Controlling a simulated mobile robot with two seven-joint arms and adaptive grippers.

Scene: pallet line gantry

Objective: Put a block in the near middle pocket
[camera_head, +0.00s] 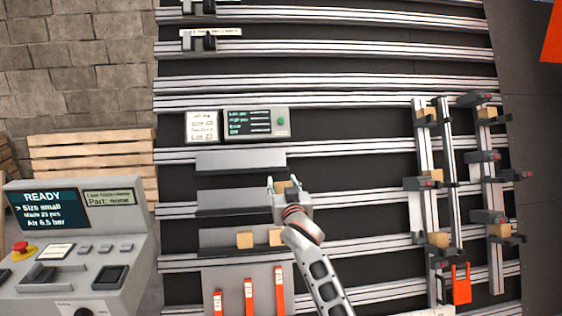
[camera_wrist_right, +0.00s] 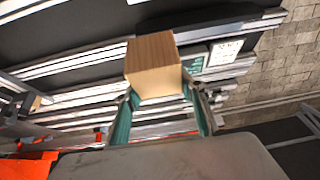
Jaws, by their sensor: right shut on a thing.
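My right gripper (camera_head: 284,184) is shut on a wooden block (camera_wrist_right: 153,68), held above the grey ledges; the block stands out between the fingertips in the right wrist view. Two more wooden blocks (camera_head: 245,239) (camera_head: 275,237) sit on the lowest grey ledge (camera_head: 215,241). At the right, two upright rails carry dark clamps with wooden blocks at their upper ends (camera_head: 426,116) (camera_head: 487,113) and lower ends (camera_head: 438,240) (camera_head: 499,230). The middle clamps (camera_head: 421,183) (camera_head: 482,157) show no block. I cannot tell which middle pocket is the near one. My left gripper is out of view.
A control console (camera_head: 78,240) reading READY stands at lower left. A small green-screen panel (camera_head: 256,122) and a white label card (camera_head: 201,127) sit above the ledges. Orange-red strips (camera_head: 248,297) stand below them. An orange-red part (camera_head: 461,284) hangs at lower right.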

